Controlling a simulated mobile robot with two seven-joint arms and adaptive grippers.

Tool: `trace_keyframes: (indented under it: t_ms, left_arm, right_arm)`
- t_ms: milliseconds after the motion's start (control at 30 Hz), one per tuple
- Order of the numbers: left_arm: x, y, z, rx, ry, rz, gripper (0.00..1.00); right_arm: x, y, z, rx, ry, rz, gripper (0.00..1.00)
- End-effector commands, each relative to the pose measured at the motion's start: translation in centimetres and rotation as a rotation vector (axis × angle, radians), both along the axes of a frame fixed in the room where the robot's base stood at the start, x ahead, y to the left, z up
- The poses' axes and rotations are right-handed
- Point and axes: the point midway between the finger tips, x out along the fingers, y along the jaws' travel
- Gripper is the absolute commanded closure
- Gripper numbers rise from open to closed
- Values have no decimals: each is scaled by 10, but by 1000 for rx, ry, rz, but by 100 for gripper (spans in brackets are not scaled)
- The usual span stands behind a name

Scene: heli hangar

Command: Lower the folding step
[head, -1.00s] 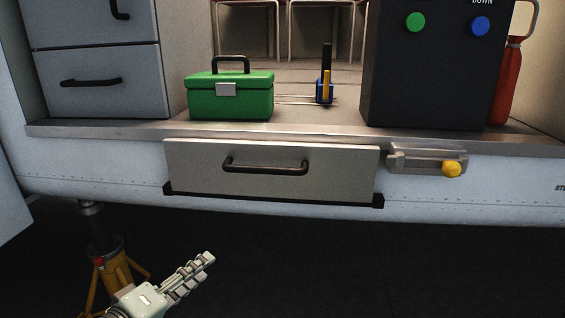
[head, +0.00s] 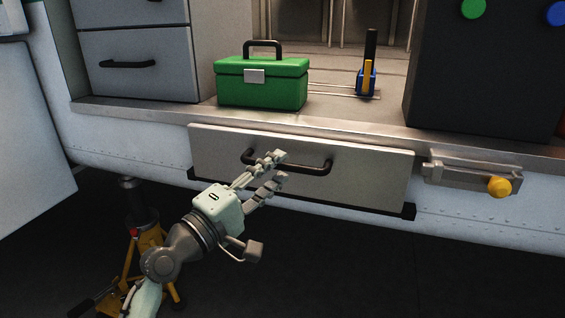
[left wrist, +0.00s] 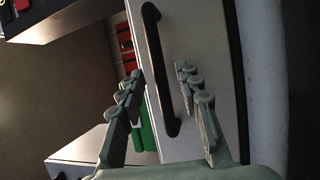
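The folding step is a grey panel (head: 365,175) standing upright against the helicopter's side below the door sill, with a dark bar handle (head: 318,168) across it. My left gripper (head: 277,168) is in front of the panel at the left half of the handle and covers part of it. In the left wrist view the fingers (left wrist: 160,88) are open, and the handle (left wrist: 155,60) runs between them in the picture. I cannot tell whether they touch it. A latch with a yellow knob (head: 499,187) sits right of the panel. My right gripper is not in view.
A green toolbox (head: 262,84) stands on the cabin floor above the step, with a small blue and yellow tool (head: 367,80) to its right. A dark box (head: 480,75) stands at the right. A yellow jack stand (head: 150,240) is beneath the hull, near my left arm.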

Motion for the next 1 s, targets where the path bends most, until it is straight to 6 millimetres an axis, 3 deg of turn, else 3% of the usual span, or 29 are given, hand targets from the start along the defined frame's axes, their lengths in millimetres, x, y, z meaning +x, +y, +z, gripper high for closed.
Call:
trace_keyframes:
  t_ms: [200, 467, 767, 1000]
  left_arm:
    - [15, -13, 3, 1, 0, 0, 66]
    - [17, -15, 3, 2, -1, 0, 66]
    - [17, -14, 3, 1, 0, 0, 99]
    - [17, -14, 3, 2, 1, 0, 100]
  right_arm:
    - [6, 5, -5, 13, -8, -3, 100]
    - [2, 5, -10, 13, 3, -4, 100]
    - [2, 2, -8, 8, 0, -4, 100]
    - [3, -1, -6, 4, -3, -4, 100]
